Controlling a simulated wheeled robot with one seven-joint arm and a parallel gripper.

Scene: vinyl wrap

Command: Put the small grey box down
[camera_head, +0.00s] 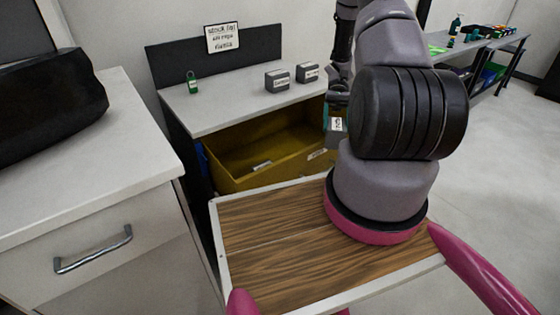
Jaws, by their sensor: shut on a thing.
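My gripper (337,100) hangs in front of the right end of the grey shelf top, partly hidden behind my own arm. It is shut on a small grey box (334,138) with a white label, held above the right part of the yellow bin (225,178). Only part of the held box shows, and its underside is hard to make out. Two other dark grey labelled boxes stand on the shelf top: one nearer (277,80) and one to its right (307,73).
A white cabinet (90,170) with a dark bag (50,105) is at the left. My wooden deck lies in front, empty. The shelf's middle is clear.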

